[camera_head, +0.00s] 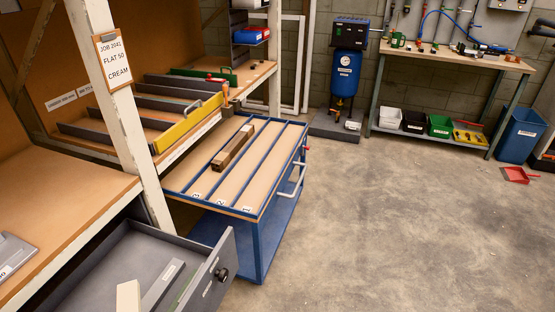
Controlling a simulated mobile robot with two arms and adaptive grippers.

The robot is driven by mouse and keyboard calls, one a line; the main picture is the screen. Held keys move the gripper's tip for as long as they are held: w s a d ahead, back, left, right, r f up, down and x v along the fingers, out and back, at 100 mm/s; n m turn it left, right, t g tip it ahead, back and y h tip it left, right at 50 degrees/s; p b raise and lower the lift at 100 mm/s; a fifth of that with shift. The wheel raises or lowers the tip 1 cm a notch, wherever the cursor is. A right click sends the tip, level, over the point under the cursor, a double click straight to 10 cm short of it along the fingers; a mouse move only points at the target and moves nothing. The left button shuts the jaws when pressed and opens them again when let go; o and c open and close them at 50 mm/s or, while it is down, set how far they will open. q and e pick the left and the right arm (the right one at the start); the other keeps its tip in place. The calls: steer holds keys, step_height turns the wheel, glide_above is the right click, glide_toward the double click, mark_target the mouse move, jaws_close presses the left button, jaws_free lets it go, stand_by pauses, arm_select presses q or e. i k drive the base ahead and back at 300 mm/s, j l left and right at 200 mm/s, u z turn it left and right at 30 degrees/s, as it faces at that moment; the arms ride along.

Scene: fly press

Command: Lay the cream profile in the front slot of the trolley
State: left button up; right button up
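The blue trolley (263,213) stands in the middle, its tan top split into long slots by blue bars, with small number labels at the near end. Brown and dark bar-like pieces (233,147) lie together on the top's left part. A cream block-like piece (128,297) shows in the open grey drawer (212,275) at the bottom edge, partly cut off; I cannot tell whether it is the cream profile. A sign (113,60) on the white post reads JOB 2041, FLAT 50, CREAM. Neither of my grippers is in view.
A rack shelf (175,128) with grey dividers and a yellow bar (188,123) adjoins the trolley's left side. The white post (125,130) stands between drawer and rack. A blue tank (346,72) and workbench (455,56) stand behind.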

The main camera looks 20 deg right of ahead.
mark_target(278, 158)
steer(key=i+l, duration=0.35)
steer(key=i+l+u, duration=0.15)
steer(key=i+l, duration=0.2)
steer(key=l, duration=0.15)
steer(key=i+l, duration=0.3)
steer(key=l, duration=0.2)
steer(key=i+l+u, duration=0.1)
steer(key=i+l, duration=0.2)
steer(key=l, duration=0.15)
steer(key=i+l, duration=0.3)
steer(key=l, duration=0.2)
steer(key=i+l+u, duration=0.15)
steer(key=i+l, duration=0.15)
steer(key=l, duration=0.2)
steer(key=i+l, duration=0.3)
steer(key=l, duration=0.2)
steer(key=i+l+u, duration=0.1)
steer(key=i+l, duration=0.15)
steer(key=l, duration=0.3)
